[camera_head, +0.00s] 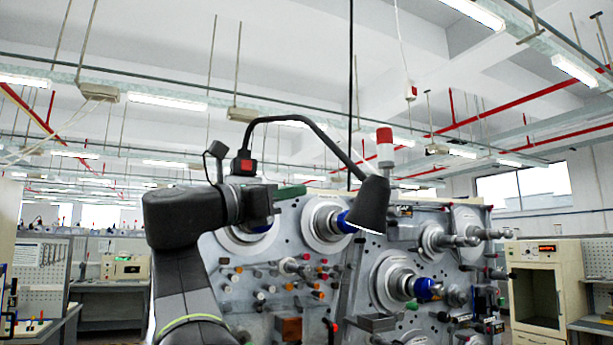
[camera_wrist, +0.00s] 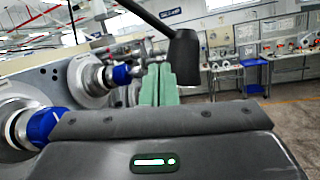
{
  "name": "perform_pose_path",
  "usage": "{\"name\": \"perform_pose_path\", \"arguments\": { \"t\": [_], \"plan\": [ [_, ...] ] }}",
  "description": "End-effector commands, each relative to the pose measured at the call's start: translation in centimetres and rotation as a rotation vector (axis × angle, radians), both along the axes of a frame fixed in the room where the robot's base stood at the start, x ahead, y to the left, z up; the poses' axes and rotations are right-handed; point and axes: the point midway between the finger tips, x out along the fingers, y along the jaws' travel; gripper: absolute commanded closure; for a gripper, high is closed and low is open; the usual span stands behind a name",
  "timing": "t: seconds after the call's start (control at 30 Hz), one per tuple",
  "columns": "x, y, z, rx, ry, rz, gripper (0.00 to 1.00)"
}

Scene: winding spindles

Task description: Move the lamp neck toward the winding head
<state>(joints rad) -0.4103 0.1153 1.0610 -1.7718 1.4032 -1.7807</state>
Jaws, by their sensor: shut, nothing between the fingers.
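The lamp neck (camera_head: 318,130) is a thin black bent tube. It rises from a dark box with a red switch (camera_head: 245,166), arches right and slopes down to a black conical shade (camera_head: 374,205). In the wrist view the neck (camera_wrist: 150,18) crosses the top, with the shade (camera_wrist: 185,60) hanging just right of my fingertips. My gripper (camera_head: 303,189) has green fingers and is shut and empty, below the neck and left of the shade. It also shows in the wrist view (camera_wrist: 160,72). Winding spindles with blue collars (camera_head: 345,222) sit behind the shade on the grey machine (camera_head: 345,270).
Another blue-collared spindle (camera_head: 424,289) sits lower right. A red-and-white signal light (camera_head: 385,150) stands behind the shade. Blue-collared spindles (camera_wrist: 120,75) are close on the left in the wrist view. A cream cabinet (camera_head: 536,285) stands at right. Open floor (camera_wrist: 270,120) shows at the wrist view's right.

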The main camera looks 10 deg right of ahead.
Motion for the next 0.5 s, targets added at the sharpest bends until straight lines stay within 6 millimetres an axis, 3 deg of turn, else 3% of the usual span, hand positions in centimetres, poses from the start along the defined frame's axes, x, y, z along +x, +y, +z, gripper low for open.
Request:
{"name": "perform_pose_path", "arguments": {
  "t": [0.23, 0.5],
  "plan": [
    [-0.1, 0.7, 0.2, -0.100, 0.122, -0.121, 1.00],
    [1.2, -2.3, 1.3, -0.100, 0.122, -0.125, 1.00]
  ]
}}
